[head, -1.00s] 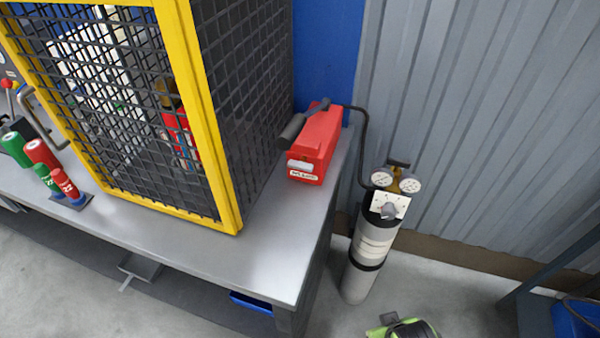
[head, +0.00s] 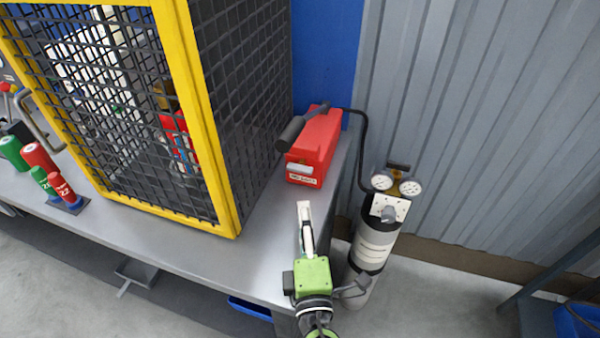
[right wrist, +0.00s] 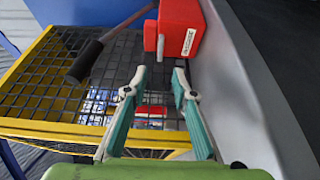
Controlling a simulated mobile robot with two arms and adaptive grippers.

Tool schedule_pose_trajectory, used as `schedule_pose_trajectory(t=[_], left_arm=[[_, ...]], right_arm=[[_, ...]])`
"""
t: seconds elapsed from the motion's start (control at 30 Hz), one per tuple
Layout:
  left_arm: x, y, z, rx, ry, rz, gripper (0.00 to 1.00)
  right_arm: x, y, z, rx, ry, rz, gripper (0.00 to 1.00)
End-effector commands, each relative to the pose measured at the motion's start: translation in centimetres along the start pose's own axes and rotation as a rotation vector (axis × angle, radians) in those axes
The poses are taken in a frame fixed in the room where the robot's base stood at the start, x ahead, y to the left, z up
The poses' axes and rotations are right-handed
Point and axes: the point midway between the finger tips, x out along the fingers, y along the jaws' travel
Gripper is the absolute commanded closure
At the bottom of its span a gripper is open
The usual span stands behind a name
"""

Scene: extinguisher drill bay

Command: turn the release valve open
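The release valve looks to be the grey knob (head: 388,213) on a white plate below two gauges, at the top of the grey gas cylinder (head: 373,248) to the right of the bench. Its exact setting is too small to read. My right gripper (head: 305,210) is over the bench's right end, left of the cylinder and apart from the knob. In the right wrist view its fingers (right wrist: 160,75) are apart with nothing between them. The knob is not visible in that view. My left gripper is not in view.
A red box (head: 316,145) with a dark-handled lever stands on the bench (head: 262,262), hose-linked to the cylinder. A yellow-framed mesh cage (head: 215,160) fills the bench's middle. Red and green cylinders (head: 40,155) stand at left.

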Motion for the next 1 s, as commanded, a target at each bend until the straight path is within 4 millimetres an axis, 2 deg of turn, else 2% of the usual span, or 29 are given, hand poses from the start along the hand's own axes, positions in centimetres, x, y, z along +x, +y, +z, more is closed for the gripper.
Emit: schedule_pose_trajectory(t=[0.17,0.4,0.6,0.8,1.0], left_arm=[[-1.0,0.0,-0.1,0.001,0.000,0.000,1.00],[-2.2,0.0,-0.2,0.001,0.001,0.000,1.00],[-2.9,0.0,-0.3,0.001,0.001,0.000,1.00],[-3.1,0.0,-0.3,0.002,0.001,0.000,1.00],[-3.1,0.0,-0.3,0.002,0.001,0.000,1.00]], right_arm=[[2.9,0.4,0.1,0.000,-0.002,0.001,0.75],[8.2,0.4,0.1,0.001,-0.004,-0.001,0.75],[11.5,0.1,0.1,0.003,-0.003,-0.003,0.75],[13.0,0.0,0.1,0.005,-0.002,-0.004,0.75],[13.2,-0.1,0.1,0.006,-0.002,-0.006,0.75]])
